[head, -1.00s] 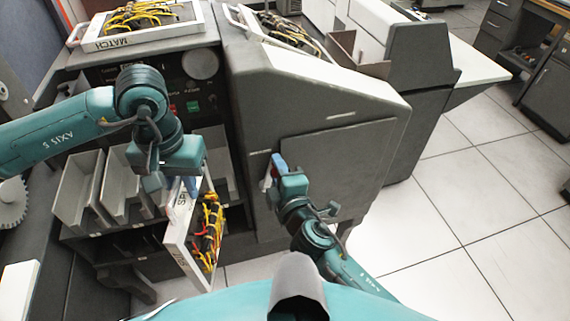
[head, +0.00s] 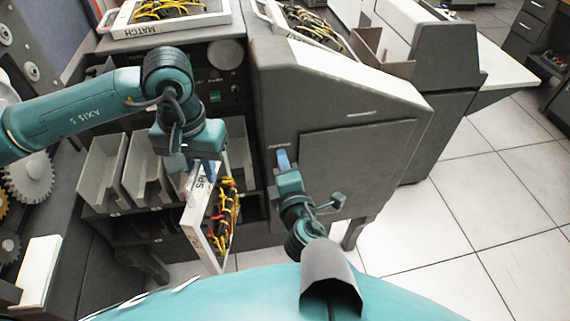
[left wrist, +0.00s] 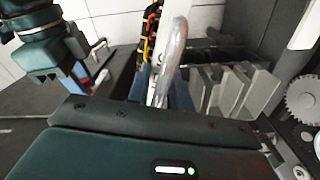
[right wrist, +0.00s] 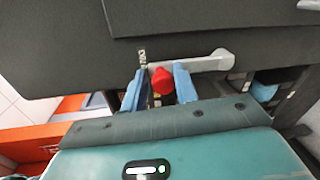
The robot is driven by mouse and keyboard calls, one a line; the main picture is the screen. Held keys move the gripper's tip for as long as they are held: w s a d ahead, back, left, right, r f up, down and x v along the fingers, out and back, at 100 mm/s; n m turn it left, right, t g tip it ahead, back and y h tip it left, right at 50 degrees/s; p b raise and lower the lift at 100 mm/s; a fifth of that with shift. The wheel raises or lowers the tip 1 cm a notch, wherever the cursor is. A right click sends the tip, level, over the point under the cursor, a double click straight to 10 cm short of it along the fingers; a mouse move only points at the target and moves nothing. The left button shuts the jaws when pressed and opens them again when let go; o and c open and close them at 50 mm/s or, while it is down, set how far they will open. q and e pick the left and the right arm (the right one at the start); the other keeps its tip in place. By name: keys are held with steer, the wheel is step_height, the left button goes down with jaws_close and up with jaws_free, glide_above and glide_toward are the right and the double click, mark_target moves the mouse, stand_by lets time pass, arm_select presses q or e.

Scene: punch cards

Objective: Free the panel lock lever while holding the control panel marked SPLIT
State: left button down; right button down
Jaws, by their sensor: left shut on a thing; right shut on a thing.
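The control panel marked SPLIT (head: 198,215) is a white-framed board with yellow and red wires, hanging tilted in front of the cabinet's open bay. My left gripper (head: 196,168) is shut on its metal handle (left wrist: 172,55) at the upper end. The panel lock lever (right wrist: 205,64) is a grey bar with a round pivot at its right end and a red knob (right wrist: 162,80) in the right wrist view. My right gripper (right wrist: 160,86) is shut with its blue fingers on either side of the knob. In the head view the right gripper (head: 284,162) hides the lever.
The dark cabinet (head: 360,110) stands close in front of both arms. Grey card bins (head: 103,170) sit left of the panel. The panel marked MATCH (head: 170,22) lies on top of the cabinet. Open tiled floor (head: 450,200) is at the right.

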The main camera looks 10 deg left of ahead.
arm_select(q)
steer(key=shift+r, duration=0.15)
arm_select(e)
steer(key=shift+s+f, duration=0.2)
steer(key=shift+f, duration=0.35)
arm_select(q)
steer(key=shift+w, duration=0.1)
arm_select(e)
steer(key=c, duration=1.2)
jaws_free()
steer(key=shift+c, duration=0.2)
steer(key=shift+r, duration=0.15)
steer(key=shift+w+r, duration=0.15)
steer(key=shift+r, duration=0.1)
